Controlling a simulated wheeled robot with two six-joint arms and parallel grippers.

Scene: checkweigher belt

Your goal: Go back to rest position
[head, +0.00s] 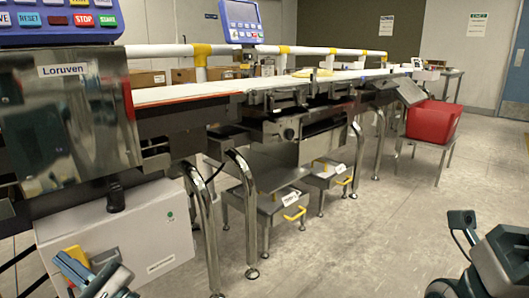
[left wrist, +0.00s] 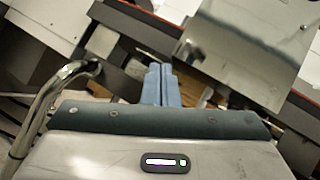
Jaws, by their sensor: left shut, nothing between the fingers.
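My left gripper (head: 82,272) is low at the bottom left of the head view, in front of a white box (head: 120,240). In the left wrist view its two blue fingers (left wrist: 158,84) are together with nothing between them. Part of my right arm shows at the bottom right of the head view, over open floor. Its fingers cannot be made out. The checkweigher belt (head: 185,94) runs from the left toward the back right, above the left gripper.
A steel cabinet marked Loruven (head: 75,130) stands at the left, under a blue button panel (head: 60,20). Steel legs (head: 245,215) stand right of the white box. A red bin (head: 433,120) sits on a stand at the right. The floor (head: 340,245) between is clear.

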